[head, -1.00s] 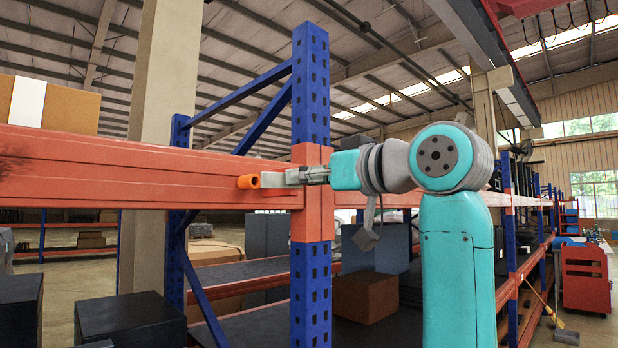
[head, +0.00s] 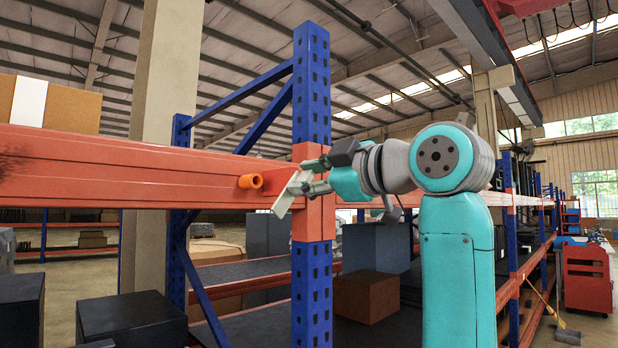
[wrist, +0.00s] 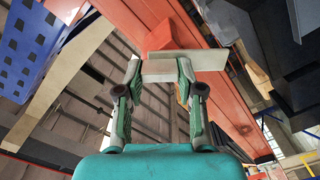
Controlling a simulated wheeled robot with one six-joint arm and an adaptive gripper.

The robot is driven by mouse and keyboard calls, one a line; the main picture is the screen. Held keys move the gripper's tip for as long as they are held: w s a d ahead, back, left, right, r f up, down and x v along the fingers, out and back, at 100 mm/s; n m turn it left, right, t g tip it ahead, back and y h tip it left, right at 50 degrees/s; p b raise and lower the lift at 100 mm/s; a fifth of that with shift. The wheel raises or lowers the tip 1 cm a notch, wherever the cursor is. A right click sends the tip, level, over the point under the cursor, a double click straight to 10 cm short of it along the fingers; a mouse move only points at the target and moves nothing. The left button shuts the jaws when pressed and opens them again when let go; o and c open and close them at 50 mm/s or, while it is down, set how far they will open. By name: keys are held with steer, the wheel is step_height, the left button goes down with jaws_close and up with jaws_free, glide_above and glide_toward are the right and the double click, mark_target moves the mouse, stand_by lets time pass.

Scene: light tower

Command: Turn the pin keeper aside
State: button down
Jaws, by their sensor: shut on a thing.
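The pin keeper (head: 284,197) is a flat pale metal strip at the beam's end, beside the blue upright. It slants down to the left, and its lower end is below and right of the orange pin (head: 250,181). The pin sticks out of the beam with its round end uncovered. My gripper (head: 304,181) is shut on the keeper and rolled over with it. In the wrist view the keeper (wrist: 215,61) runs crosswise between my fingertips (wrist: 158,70) and reaches out past the right one. Whether it touches the beam I cannot tell.
The orange beam (head: 140,170) runs left from the blue upright (head: 311,85). A cardboard box (head: 70,107) rests on the beam's level at left. The space in front of the beam is clear.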

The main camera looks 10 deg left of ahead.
steer(key=n, duration=0.3)
steer(key=shift+f+n, duration=0.1)
steer(key=shift+n, duration=0.3)
steer(key=shift+f+n, duration=0.1)
steer(key=shift+n, duration=1.8)
steer(key=c, duration=0.7)
jaws_free()
steer(key=v, duration=1.2)
steer(key=shift+s, duration=0.1)
